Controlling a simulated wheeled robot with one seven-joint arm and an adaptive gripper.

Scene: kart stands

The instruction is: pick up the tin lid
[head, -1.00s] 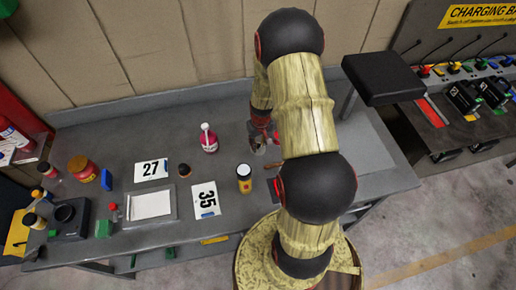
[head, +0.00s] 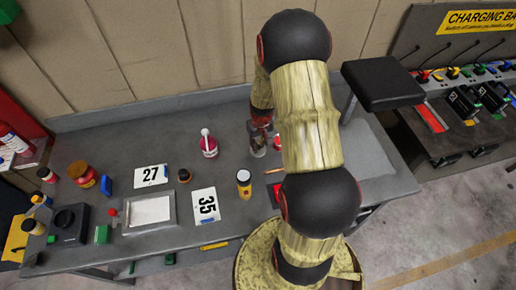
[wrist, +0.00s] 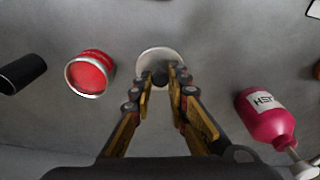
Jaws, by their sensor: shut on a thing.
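The tin lid (wrist: 146,57) is a pale round disc with a dark knob, seen in the wrist view at the top middle. My gripper (wrist: 161,82) is shut on the lid's knob, and its fingers hide part of the disc. In the head view my gripper (head: 258,141) is over the bench, partly behind my arm. A red tin (wrist: 90,74) with a silver rim stands apart, left of the lid in the wrist view. In the head view the red tin (head: 277,142) shows only partly beside my arm.
A yellow can (head: 244,185) and a small dark jar (head: 184,176) stand nearer the front. A dark cylinder (wrist: 20,74) is beyond the tin.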

